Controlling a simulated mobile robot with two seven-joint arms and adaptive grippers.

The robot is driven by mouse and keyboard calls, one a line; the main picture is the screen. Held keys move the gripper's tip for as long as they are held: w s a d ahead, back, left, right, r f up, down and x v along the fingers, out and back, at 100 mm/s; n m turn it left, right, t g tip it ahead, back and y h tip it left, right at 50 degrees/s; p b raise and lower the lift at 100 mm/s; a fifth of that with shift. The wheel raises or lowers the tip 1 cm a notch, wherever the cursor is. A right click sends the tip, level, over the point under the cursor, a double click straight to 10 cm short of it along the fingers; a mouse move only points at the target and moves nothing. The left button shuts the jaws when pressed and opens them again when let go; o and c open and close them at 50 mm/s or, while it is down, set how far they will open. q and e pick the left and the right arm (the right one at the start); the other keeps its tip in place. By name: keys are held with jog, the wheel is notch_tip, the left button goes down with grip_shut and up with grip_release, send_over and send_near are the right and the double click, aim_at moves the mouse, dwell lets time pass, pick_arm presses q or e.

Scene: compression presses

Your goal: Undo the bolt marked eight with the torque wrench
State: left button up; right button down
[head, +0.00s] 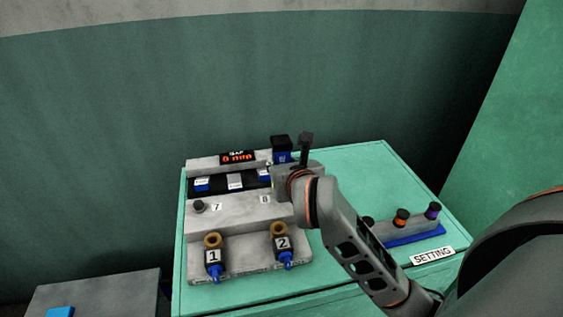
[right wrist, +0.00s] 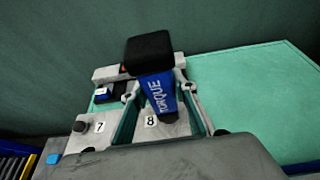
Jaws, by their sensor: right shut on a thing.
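The torque wrench (right wrist: 158,92), blue with a black top and the word TORQUE on it, stands between the fingers of my right gripper (right wrist: 160,100). In the head view the wrench (head: 281,147) shows above the back of the grey press block (head: 240,215). My right gripper (head: 280,178) is shut on it over the right part of the block. The label 8 (head: 265,199) is visible just left of my gripper, and in the right wrist view (right wrist: 151,121) beside the wrench's lower end. The bolt marked eight is hidden, so I cannot tell whether the wrench touches it.
A dark bolt (head: 199,206) stands by label 7. Handles marked 1 (head: 213,257) and 2 (head: 282,243) are in front. A red-lit display (head: 238,157) is at the back. A SETTING rack (head: 415,235) with several knobs is right on the green table (head: 350,165).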

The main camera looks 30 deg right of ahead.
aim_at(283, 143)
jog(key=shift+f+b, duration=0.6)
dwell(1.1)
jog(key=shift+s+f, duration=0.1)
jog(key=shift+f, duration=0.15)
dwell(0.5)
jog(key=shift+r+p, duration=0.4)
jog(key=shift+p, duration=0.2)
dwell(2.6)
jog(key=shift+r, duration=0.2)
jog(key=shift+r+p, duration=1.95)
jog(key=shift+r, duration=0.25)
jog(key=shift+r+p, duration=0.75)
jog(key=shift+r, duration=0.2)
jog(key=shift+r, duration=0.1)
